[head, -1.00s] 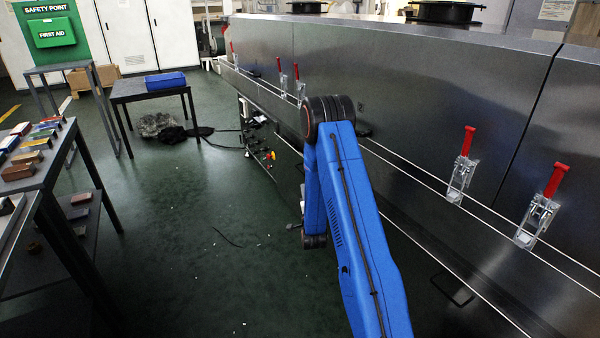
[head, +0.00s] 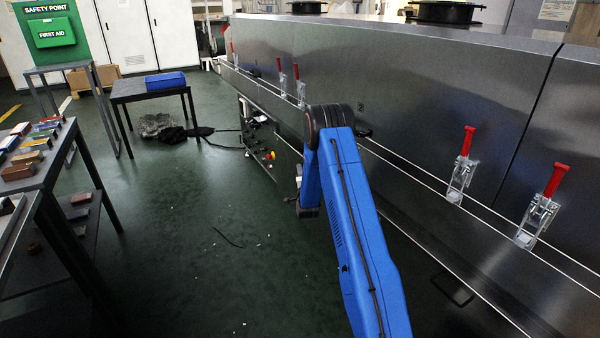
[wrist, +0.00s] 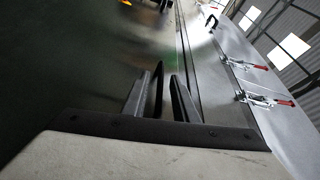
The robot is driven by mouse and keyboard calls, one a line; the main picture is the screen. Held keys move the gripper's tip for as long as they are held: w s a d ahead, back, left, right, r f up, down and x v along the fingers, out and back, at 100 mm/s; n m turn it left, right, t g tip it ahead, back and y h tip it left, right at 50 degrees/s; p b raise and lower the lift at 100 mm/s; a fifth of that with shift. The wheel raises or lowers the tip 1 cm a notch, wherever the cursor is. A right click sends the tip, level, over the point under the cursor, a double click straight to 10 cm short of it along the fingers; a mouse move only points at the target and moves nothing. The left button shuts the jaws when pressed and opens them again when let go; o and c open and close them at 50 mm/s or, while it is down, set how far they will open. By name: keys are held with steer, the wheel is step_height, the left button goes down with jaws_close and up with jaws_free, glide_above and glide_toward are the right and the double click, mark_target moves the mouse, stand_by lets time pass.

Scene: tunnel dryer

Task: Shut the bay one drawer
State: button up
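The long steel dryer (head: 400,90) fills the right side of the head view. A dark bar handle (head: 453,290) shows low on its side; I cannot tell which bay it belongs to. In the wrist view my gripper (wrist: 160,80) is open, its two grey fingers apart. A thin dark curved bar (wrist: 158,88), which looks like a drawer handle, stands between the fingers, with a gap visible on the right. I cannot tell whether it touches the left finger. In the head view my blue arm hides the gripper and the dryer front behind it. How far any drawer stands out is unclear.
Red-handled latches (head: 462,165) line the dryer side, and a black hook-shaped part (wrist: 211,22) sticks out from it. A table with coloured blocks (head: 30,155) stands left. A small table with a blue box (head: 165,81) stands behind. The green floor between is mostly clear.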

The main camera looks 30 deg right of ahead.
steer(key=shift+x, duration=0.75)
steer(key=shift+c, duration=0.6)
jaws_close()
steer(key=shift+d+f, duration=0.1)
stand_by(0.3)
